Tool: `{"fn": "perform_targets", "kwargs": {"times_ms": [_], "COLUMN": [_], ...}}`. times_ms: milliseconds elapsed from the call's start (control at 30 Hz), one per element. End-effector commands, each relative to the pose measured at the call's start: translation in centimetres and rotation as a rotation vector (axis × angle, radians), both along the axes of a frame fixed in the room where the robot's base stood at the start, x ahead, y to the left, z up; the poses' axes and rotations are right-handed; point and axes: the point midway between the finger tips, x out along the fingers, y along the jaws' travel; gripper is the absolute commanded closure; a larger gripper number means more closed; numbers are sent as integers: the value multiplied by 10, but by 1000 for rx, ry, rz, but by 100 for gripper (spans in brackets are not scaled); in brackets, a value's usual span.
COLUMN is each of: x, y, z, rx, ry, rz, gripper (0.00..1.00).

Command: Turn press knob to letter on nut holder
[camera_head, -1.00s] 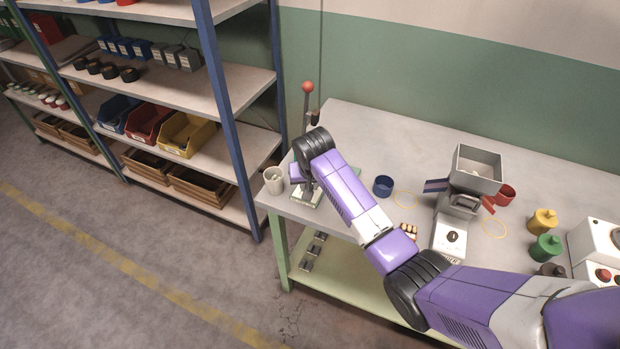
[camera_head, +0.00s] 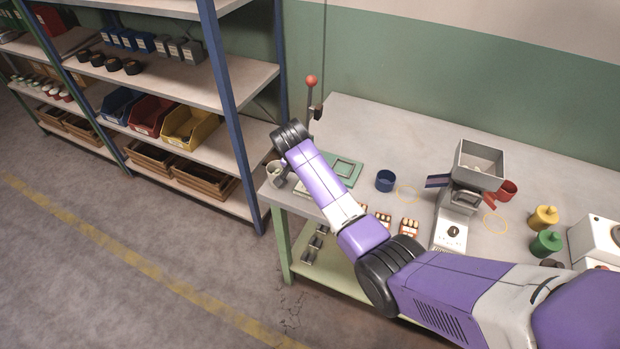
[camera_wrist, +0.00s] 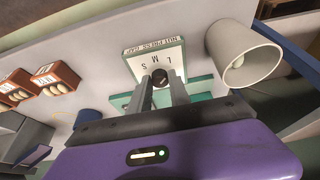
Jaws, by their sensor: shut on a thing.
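My gripper (camera_wrist: 163,84) is shut on the knob in the wrist view, one finger on each side. The knob's pointer direction is too small to tell. In the head view my arm hides the knob. Orange-brown nut holders (camera_head: 409,227) with white labels and pale nuts stand along the table's front edge; they also show at the left of the wrist view (camera_wrist: 55,79). Their letters are too small to read.
A pale cup (camera_wrist: 245,55) stands close beside the plate. The press lever has a red ball (camera_head: 312,81), near a green base (camera_head: 345,170). A blue cup (camera_head: 385,181) and grey hopper machine (camera_head: 480,165) stand to the right.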

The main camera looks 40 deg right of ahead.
Motion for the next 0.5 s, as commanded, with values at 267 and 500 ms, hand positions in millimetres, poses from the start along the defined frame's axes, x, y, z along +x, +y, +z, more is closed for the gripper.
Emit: {"fn": "perform_targets", "kwargs": {"times_ms": [267,500], "x": [0,0], "y": [-1,-1], "z": [1,1], "rx": [-1,-1], "ry": [-1,-1], "rz": [-6,-5], "gripper": [100,55]}}
